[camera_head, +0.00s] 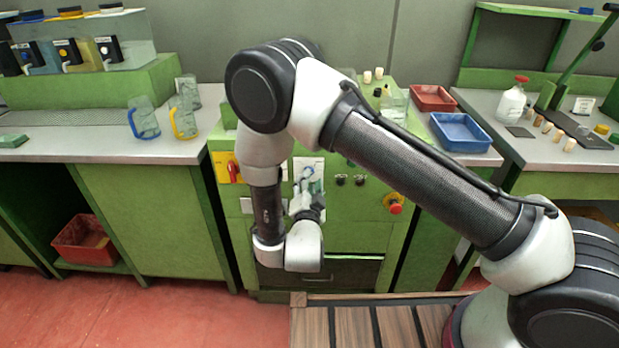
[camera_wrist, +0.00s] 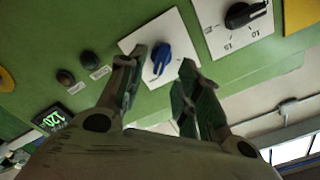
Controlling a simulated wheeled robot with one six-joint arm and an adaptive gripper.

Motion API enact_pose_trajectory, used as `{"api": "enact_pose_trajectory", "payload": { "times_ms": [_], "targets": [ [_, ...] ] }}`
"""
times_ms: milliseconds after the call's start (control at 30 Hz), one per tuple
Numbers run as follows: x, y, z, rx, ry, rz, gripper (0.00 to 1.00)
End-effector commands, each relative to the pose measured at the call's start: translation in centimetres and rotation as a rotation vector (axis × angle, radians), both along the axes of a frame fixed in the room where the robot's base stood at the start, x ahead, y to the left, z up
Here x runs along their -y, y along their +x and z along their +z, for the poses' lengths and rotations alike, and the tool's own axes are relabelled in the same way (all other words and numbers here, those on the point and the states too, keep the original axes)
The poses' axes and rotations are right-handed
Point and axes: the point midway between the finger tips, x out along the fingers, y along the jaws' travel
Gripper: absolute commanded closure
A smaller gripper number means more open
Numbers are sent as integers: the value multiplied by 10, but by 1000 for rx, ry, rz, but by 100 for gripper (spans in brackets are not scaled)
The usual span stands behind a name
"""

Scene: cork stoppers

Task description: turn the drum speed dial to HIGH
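A blue dial (camera_wrist: 161,57) sits on a white plate (camera_wrist: 182,30) on the green machine front in the wrist view. Its plate (camera_head: 306,162) shows in the head view, partly behind my gripper (camera_head: 309,187). In the wrist view my gripper (camera_wrist: 163,66) is open, with one finger to each side of the blue dial and a gap visible on both sides. The scale and lettering on the dial's plate are too small to read, so I cannot tell its setting or name. A black dial (camera_wrist: 245,14) is on another white plate with marks 10 and 15.
Two dark buttons (camera_wrist: 90,57) and a green-lit display (camera_wrist: 51,121) are on the panel. A red knob on a yellow plate (camera_head: 234,171) and a red stop button (camera_head: 395,207) flank my arm. Mugs (camera_head: 143,119) and a blue tray (camera_head: 461,132) stand on the benches.

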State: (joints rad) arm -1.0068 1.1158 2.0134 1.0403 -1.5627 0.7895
Motion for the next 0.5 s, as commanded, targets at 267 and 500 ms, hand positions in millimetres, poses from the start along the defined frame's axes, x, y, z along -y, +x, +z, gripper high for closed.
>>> {"api": "enact_pose_trajectory", "payload": {
  "times_ms": [267,500],
  "targets": [
    [-1,-34,0,1,-1,1,66],
    [-1,-36,0,1,-1,-1,66]
  ]
}}
